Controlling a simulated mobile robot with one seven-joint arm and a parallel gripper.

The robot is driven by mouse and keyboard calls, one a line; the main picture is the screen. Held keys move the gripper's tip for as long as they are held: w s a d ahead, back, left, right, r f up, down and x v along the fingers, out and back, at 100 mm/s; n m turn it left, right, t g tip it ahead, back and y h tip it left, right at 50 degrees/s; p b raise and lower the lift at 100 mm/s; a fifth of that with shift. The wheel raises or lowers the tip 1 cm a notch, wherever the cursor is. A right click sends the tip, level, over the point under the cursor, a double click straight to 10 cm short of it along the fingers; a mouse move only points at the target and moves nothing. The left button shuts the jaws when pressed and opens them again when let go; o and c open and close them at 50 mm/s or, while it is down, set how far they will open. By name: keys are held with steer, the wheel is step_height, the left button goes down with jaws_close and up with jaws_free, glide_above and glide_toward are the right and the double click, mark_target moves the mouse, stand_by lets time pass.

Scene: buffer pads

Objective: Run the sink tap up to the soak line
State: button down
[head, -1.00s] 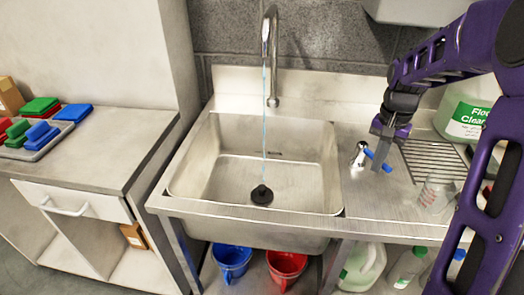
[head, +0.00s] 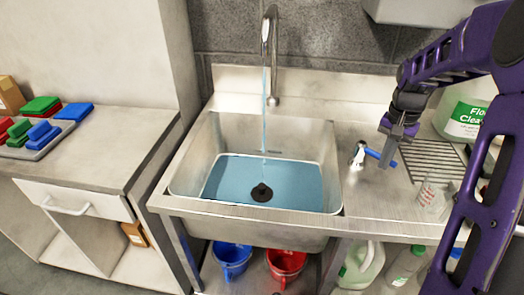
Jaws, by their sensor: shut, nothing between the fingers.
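The steel sink basin (head: 328,172) holds a shallow layer of blue water (head: 228,180) over its floor. A thin blue stream (head: 264,125) runs from the curved spout (head: 270,45) into it. A black plug (head: 262,192) stands in the water at the middle. A small dark mark (head: 273,152) shows on the basin's back wall, above the water; I cannot tell if it is the soak line. The tap valve (head: 358,155) with a blue lever (head: 373,153) is right of the basin. My gripper (head: 388,158) is shut and empty at the lever's right end; contact is unclear.
A drainboard (head: 432,155) with a clear glass (head: 434,190) lies to the right, near a floor cleaner jug (head: 465,112). Blue (head: 232,258) and red (head: 287,264) buckets stand below. A left counter (head: 115,145) holds a tray of coloured pads (head: 45,130).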

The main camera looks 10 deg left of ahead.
steer(key=shift+d, duration=0.1)
steer(key=shift+w+d+p, duration=0.55)
steer(key=shift+w+d, duration=0.15)
steer(key=shift+w, duration=0.2)
steer(key=shift+r, duration=0.1)
steer(key=r+p, duration=0.1)
steer(key=s+a+r+p, duration=0.1)
steer(key=r, duration=0.1)
steer(key=s+a+r+p, duration=0.1)
steer(key=shift+r, duration=0.4)
